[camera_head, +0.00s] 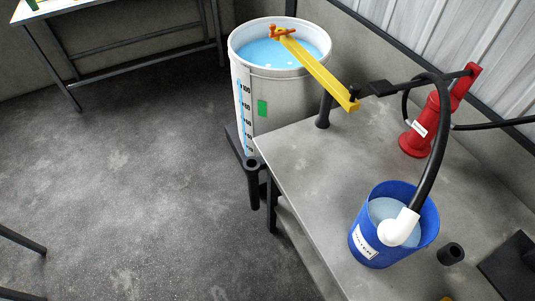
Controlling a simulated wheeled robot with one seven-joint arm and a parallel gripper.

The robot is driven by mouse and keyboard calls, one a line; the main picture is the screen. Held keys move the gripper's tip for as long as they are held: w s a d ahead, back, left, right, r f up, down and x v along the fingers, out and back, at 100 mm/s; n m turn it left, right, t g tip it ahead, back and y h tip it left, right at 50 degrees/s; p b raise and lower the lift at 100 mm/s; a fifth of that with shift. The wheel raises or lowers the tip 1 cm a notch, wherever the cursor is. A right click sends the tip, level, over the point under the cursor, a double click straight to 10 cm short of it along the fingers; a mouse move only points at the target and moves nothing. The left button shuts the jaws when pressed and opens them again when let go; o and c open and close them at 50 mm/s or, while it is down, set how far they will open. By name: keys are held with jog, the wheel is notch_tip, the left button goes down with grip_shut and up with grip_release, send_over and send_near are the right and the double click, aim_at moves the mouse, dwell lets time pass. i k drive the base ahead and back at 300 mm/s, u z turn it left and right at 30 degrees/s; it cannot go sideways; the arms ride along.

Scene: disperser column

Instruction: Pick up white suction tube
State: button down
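The white suction tube (399,228) is a short white elbow at the end of a thick black hose (433,145). It is at the blue bucket (420,240), over its near side, with its rounded bend facing me. The bucket is labelled and holds clear, pale blue liquid. It stands on the grey table. The hose arches up and back from the tube toward the red pump (418,130). I cannot tell whether the tube's far end dips into the liquid. My gripper is not in view.
A white graduated barrel (283,105) with blue liquid stands behind the grey table (310,165). A yellow bar (320,70) reaches from its orange fitting over the table. A black cylinder (450,253) sits right of the bucket. The floor (130,190) at left is mostly clear.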

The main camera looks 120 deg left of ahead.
aim_at(390, 232)
jog(key=u, duration=4.25)
jog(key=i, duration=0.5)
jog(key=u, duration=1.2)
jog(key=k, duration=1.2)
jog(key=z, duration=1.35)
